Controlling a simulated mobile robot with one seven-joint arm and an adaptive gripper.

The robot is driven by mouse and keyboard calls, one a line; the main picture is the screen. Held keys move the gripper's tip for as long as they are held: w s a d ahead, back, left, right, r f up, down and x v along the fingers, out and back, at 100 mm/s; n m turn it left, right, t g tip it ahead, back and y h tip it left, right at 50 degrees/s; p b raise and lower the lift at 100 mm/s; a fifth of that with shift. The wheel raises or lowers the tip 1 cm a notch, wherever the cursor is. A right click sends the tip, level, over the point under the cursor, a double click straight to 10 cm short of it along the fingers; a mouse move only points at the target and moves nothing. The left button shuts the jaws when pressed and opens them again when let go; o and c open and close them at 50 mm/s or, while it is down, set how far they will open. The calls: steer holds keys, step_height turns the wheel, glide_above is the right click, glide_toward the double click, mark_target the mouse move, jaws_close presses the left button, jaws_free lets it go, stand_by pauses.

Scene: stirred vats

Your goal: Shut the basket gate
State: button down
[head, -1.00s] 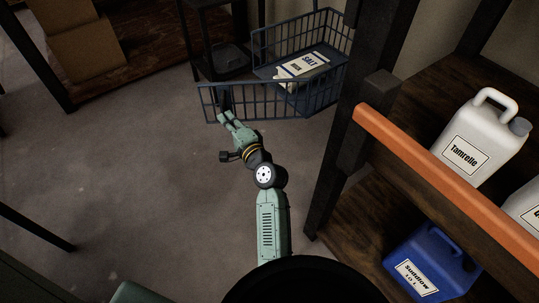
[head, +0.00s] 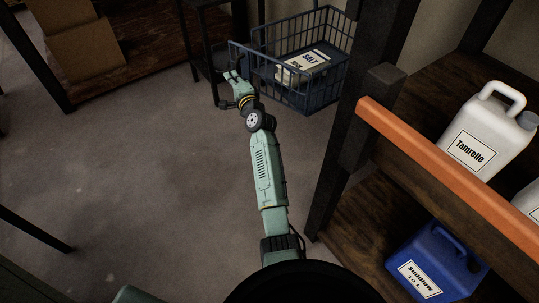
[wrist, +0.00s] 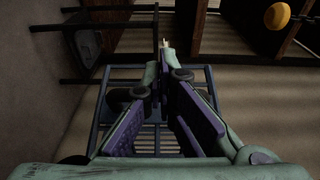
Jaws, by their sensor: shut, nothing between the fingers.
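The blue wire basket (head: 335,55) stands behind the shelf post in the head view, with a white SALT bag (head: 302,66) inside. Its barred gate (head: 282,85) spans the near left side, with its free end reaching left past the basket's corner. It looks slightly ajar, though the exact gap is hard to tell. My gripper (head: 231,75) is shut and empty at the gate's free end, on its outer side; contact is not clear. In the wrist view the shut fingers (wrist: 165,45) are in front of blue bars (wrist: 150,136).
A dark stand (head: 208,50) is close to the left of my gripper. A shelf with an orange edge (head: 440,170), a white Tamrelle jug (head: 482,135) and a blue jug (head: 435,262) is on the right. Cardboard boxes (head: 80,45) sit at upper left.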

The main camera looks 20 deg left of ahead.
mark_target(247, 68)
steer(key=w, duration=0.2)
steer(key=w+m+t+h+b, duration=0.1)
steer(key=w, duration=0.1)
steer(key=w+d+h, duration=0.1)
steer(key=w, duration=0.1)
steer(key=shift+w+f+m+t+b, duration=0.1)
steer(key=shift+w+m+t+b, duration=0.05)
steer(key=shift+m+t+b, duration=0.2)
steer(key=shift+w+d+b, duration=0.2)
steer(key=shift+w+b, duration=0.15)
steer(key=shift+w, duration=0.5)
steer(key=shift+w+d, duration=0.1)
